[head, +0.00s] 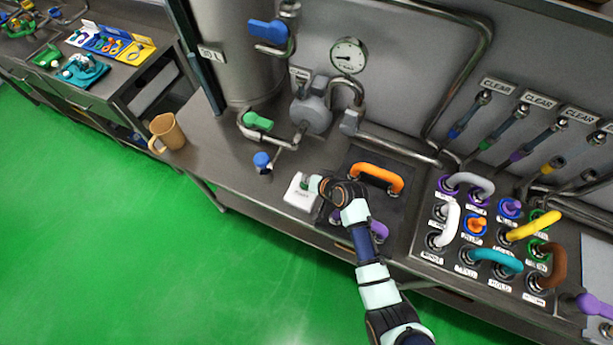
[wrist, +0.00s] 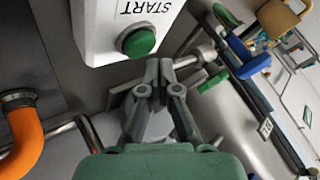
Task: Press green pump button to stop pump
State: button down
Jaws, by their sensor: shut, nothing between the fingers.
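The pump box (head: 299,196) is a small white box on the steel counter. In the wrist view the white box (wrist: 105,25) shows the word START upside down, and the round green button (wrist: 138,41) stands out from it. My gripper (wrist: 159,66) is shut and empty, its fingertips just below and right of the button in that picture. I cannot tell the exact gap between them. In the head view my gripper (head: 314,184) is at the right side of the box and hides part of it.
An orange hose (head: 376,178) arches over a dark panel right of the box. A blue-handled valve (head: 262,160) and a green-handled valve (head: 258,121) stand behind left. A tan jug (head: 166,132) is at the counter's left end. A panel of coloured hoses (head: 495,258) is at right.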

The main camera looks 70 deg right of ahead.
jog(key=shift+r, duration=0.2)
notch_tip(320, 180, up, 6)
jog(key=p, duration=0.5)
jog(key=shift+f+p, duration=0.1)
jog(key=shift+p, duration=0.25)
jog(key=w+a+r+n+t+y, duration=0.1)
jog(key=w+a+r+n, duration=0.4)
jog(key=w+a+r, duration=0.55)
jog(key=w+a+r+n+t+y, duration=0.1)
jog(key=w+a+r+n, duration=0.15)
jog(key=a+r, duration=0.45)
jog(key=w+a+r+n+t+y, duration=0.1)
jog(key=a+r+n, duration=0.35)
jog(key=a, duration=0.55)
jog(key=s+a+r+n+t+y, duration=0.1)
jog(key=s+a+r, duration=0.3)
jog(key=a+r, duration=0.5)
jog(key=a+n, duration=0.1)
jog(key=a, duration=0.1)
jog(key=shift+a+r+n+t, duration=0.3)
jog(key=shift+n+t, duration=0.1)
